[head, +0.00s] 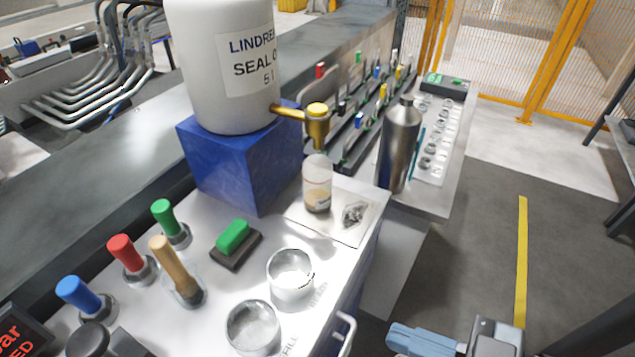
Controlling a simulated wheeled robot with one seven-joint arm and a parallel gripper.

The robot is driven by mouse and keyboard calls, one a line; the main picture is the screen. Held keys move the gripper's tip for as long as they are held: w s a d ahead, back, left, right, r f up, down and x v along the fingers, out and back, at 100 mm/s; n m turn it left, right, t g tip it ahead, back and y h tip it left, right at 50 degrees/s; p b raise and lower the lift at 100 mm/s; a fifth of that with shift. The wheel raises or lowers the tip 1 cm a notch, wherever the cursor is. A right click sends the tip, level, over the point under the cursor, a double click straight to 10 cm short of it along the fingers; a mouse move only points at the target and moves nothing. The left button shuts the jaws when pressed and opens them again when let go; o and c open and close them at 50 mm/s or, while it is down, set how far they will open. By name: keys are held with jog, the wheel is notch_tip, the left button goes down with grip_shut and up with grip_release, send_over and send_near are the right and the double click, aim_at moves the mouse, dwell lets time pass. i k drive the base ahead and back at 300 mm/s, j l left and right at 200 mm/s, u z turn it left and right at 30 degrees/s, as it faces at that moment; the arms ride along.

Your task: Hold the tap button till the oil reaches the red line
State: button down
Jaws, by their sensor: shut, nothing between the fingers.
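The yellow tap (318,128) sticks out from a large white oil container (225,60) on a blue block (235,165). Its round yellow button (317,109) is on top, with nothing touching it. A clear cup (318,172) stands upright below the tap on a pale square plate (340,230). Brownish oil (317,206) shows low in the cup, below a faint red line (317,182). My gripper (396,335) is at the bottom edge, partly cut off, shut and empty, well away from the tap.
A steel bottle (400,145) stands right of the tap. Two metal cups (290,278), a green-topped block (233,240) and several coloured-handled tools (127,255) occupy the near bench. A handle (345,330) projects from its side. The floor to the right (460,240) is open.

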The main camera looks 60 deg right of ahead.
aim_at(316, 110)
jog(key=z, duration=2)
jog(key=k+j+z, duration=0.2)
jog(key=k+j, duration=0.45)
